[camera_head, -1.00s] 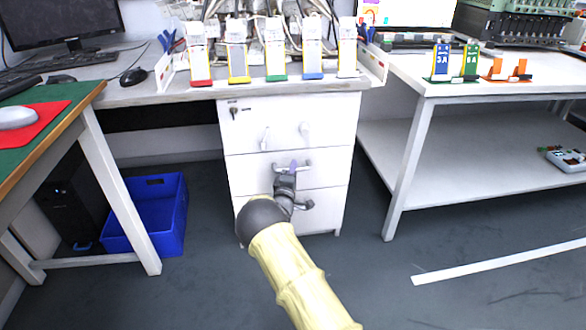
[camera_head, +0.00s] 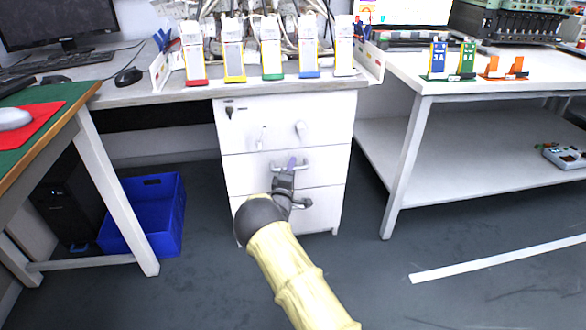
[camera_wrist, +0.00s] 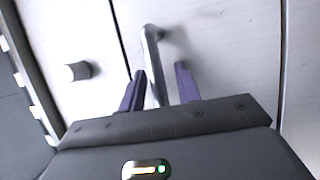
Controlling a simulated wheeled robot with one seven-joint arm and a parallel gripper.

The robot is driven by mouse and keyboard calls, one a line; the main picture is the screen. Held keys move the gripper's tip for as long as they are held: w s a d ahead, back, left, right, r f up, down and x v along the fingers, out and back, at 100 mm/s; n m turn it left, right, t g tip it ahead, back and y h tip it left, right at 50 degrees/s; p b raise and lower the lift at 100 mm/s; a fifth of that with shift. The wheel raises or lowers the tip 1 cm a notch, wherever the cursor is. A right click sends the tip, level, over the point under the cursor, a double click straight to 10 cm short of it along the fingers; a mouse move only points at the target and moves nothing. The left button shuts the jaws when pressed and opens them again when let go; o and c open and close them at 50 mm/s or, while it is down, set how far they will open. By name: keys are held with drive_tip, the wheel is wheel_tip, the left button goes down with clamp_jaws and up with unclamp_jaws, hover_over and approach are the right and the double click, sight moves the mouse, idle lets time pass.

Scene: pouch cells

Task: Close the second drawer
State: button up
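The white drawer cabinet (camera_head: 235,135) stands under the desk with three drawers stacked. The second drawer (camera_head: 240,172) is the middle one, and its front looks about level with the others; a small gap cannot be ruled out. Its bar handle (camera_head: 303,166) is partly hidden by my gripper (camera_head: 291,164). In the wrist view the grey handle (camera_wrist: 152,62) lies between the two dark purple fingertips of my gripper (camera_wrist: 162,82). The fingers are apart, with visible space on the handle's right side. Contact with the left finger cannot be told.
A blue bin (camera_head: 160,215) stands on the floor left of the cabinet. A white shelf table (camera_head: 440,150) is to the right, with its leg near the cabinet. Pouch cell holders (camera_head: 272,60) line the desk edge above.

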drive_tip(key=shift+a, duration=0.45)
drive_tip(key=shift+s+a+p, duration=0.1)
drive_tip(key=shift+s+p, duration=0.35)
drive_tip(key=shift+s, duration=0.15)
drive_tip(key=p+v, duration=0.6)
drive_tip(key=v, duration=1)
drive_tip(key=shift+d, duration=0.3)
drive_tip(key=shift+s, duration=0.1)
